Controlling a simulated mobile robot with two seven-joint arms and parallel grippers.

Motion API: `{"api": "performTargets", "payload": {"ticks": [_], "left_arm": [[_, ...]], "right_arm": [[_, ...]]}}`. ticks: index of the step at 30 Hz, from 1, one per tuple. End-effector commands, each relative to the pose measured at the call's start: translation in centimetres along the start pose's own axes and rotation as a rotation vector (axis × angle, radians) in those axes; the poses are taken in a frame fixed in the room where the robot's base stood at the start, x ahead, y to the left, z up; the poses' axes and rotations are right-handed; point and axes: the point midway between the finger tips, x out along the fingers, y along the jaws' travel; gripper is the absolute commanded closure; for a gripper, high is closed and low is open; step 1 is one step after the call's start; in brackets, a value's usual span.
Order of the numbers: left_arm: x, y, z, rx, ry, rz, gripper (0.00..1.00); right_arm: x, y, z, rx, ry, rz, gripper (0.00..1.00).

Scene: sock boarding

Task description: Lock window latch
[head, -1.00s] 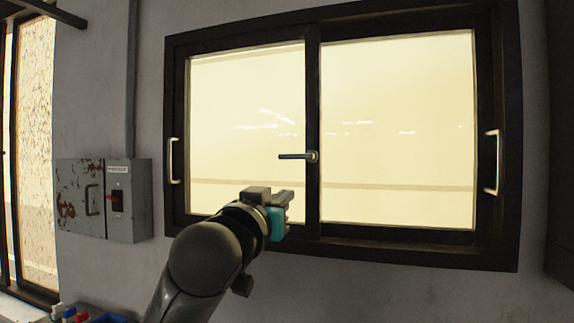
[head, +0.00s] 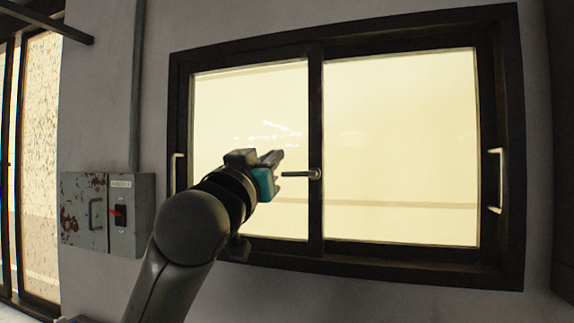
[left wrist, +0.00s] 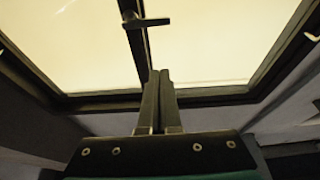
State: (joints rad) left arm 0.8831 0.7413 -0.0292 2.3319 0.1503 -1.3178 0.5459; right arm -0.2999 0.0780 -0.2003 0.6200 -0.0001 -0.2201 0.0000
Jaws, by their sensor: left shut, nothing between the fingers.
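The window (head: 400,150) has a dark frame and two bright panes. Its latch (head: 300,174) is a small metal handle on the middle post, with the lever lying level and pointing left. The latch also shows in the left wrist view (left wrist: 146,22), beyond my fingertips. My left gripper (head: 277,156) is just left of the latch, slightly higher in the picture, and looks apart from it. In the left wrist view its two fingers (left wrist: 159,75) are together with nothing between them. My right gripper is in neither view.
Pull handles sit on the window's left side (head: 178,172) and right side (head: 496,180). A grey electrical box (head: 82,212) with a red switch is on the wall at left. Another window (head: 40,150) stands at far left. The wall below the window is clear.

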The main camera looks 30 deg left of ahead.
Motion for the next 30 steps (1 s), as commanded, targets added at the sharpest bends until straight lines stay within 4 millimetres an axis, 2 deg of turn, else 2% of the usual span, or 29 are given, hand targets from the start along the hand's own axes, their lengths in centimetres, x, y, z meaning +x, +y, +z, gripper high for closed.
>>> {"api": "performTargets", "payload": {"ticks": [6, 14, 15, 21, 30], "left_arm": [[4.0, 0.0, -0.2, 0.0, -0.003, -0.001, 1.0], [8.1, 0.0, 0.0, 0.0, -0.004, -0.001, 1.0], [7.6, 0.0, 0.8, 0.002, -0.004, 0.0, 1.0], [6.8, 0.0, 2.8, 0.002, -0.002, 0.0, 1.0], [6.4, 0.0, 3.8, 0.001, 0.0, -0.001, 1.0]], "right_arm": [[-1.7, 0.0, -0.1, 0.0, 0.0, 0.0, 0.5], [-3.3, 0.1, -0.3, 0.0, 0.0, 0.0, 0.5], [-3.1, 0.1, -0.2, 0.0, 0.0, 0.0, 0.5], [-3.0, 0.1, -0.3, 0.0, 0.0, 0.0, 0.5], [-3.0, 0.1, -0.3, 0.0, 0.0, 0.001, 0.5]]}}
